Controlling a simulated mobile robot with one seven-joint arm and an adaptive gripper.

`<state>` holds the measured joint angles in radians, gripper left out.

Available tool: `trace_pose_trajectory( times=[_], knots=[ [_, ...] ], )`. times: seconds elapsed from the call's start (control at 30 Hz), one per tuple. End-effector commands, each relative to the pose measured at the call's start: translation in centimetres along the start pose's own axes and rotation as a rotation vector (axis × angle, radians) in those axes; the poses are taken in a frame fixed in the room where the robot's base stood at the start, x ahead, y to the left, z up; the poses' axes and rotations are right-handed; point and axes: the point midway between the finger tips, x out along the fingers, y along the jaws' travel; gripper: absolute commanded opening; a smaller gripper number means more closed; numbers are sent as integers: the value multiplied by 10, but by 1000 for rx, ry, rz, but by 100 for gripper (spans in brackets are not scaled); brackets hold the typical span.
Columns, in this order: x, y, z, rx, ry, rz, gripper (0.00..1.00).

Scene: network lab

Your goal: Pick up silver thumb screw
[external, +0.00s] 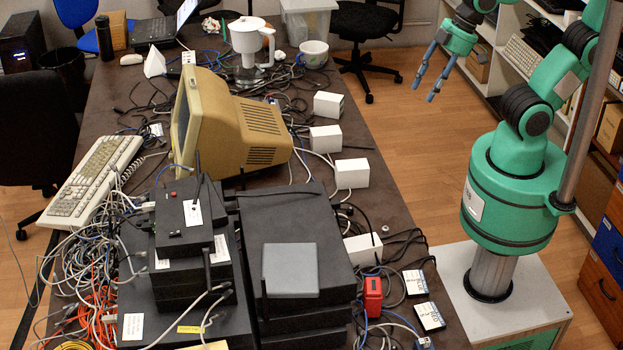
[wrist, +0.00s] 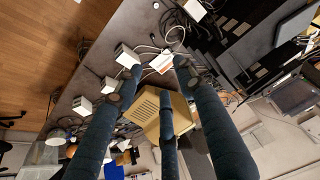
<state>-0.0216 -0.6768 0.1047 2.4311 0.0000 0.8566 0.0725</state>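A tiny silver piece (external: 385,229), which may be the silver thumb screw, shows on the table's right side beside a white box, in the external view. It is too small to make out clearly. A small pale round spot (wrist: 156,5) at the top edge of the wrist view may be the same piece. My gripper (external: 424,92) is raised beyond the table's right edge, well away from that piece, with its blue fingers apart and pointing down. In the wrist view my gripper (wrist: 157,75) shows spread dark fingers with nothing held between them.
The table (external: 350,110) is crowded with cables. Several white boxes (external: 352,173) line its right side. A beige monitor (external: 240,120), stacked black devices (external: 295,230) and a red device (external: 373,296) stand on it.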

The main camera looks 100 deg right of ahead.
Motion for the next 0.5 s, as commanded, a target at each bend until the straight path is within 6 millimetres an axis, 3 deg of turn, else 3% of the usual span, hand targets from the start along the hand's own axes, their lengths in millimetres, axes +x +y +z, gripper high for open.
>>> trace_pose_trajectory(
  times=[0.27, 0.5],
  knots=[
    [76, -20, -31, 99, -139, 4, 39],
    [161, -39, -33, 191, -260, 30, 39]
  ],
)
